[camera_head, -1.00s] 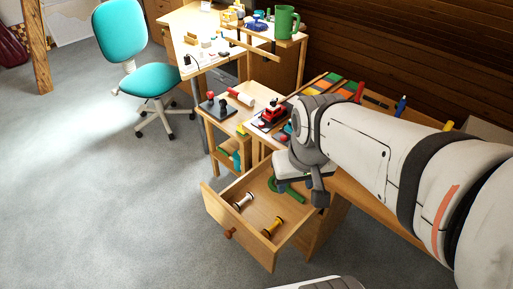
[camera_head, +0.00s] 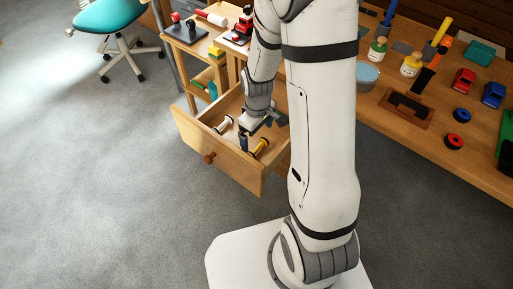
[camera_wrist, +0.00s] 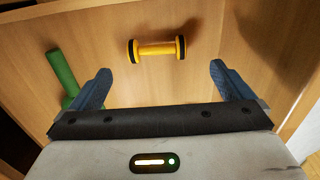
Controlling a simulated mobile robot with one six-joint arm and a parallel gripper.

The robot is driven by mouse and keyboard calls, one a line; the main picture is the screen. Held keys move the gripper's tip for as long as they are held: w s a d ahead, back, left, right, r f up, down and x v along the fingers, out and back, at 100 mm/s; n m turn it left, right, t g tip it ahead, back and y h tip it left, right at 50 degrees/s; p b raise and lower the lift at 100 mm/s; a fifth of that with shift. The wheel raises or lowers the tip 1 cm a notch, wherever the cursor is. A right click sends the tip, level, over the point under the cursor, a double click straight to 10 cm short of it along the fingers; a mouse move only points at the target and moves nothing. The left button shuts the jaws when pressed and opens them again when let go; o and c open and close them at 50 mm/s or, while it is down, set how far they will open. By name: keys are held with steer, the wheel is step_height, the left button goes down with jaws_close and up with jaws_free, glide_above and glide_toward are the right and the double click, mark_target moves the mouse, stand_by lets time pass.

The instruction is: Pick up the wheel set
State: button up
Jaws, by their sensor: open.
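The wheel set looks like a yellow axle with dark wheels at its ends. It lies on the open drawer's floor, as the wrist view shows (camera_wrist: 157,49), and also appears in the head view (camera_head: 259,147). My gripper (camera_wrist: 160,72) is open and empty above the drawer, its two blue-grey fingers spread wide. The wheel set lies ahead of the fingertips, between their lines, apart from both. In the head view my gripper (camera_head: 262,130) is over the drawer, close to the wheel set. A similar whitish spool-shaped piece (camera_head: 223,125) lies to its left.
The wooden drawer (camera_head: 222,158) is pulled out, with walls around the pieces. A green piece (camera_wrist: 62,72) lies left of my left finger. A workbench (camera_head: 400,118) with toy cars and bottles stands at the right. A teal chair (camera_head: 108,14) is far left.

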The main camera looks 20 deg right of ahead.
mark_target(258, 148)
steer(key=f, duration=0.2)
steer(key=f+b, duration=0.1)
steer(key=f, duration=0.4)
steer(key=shift+w+f+b, duration=0.25)
steer(key=shift+w+b, duration=0.05)
steer(key=shift+w, duration=0.1)
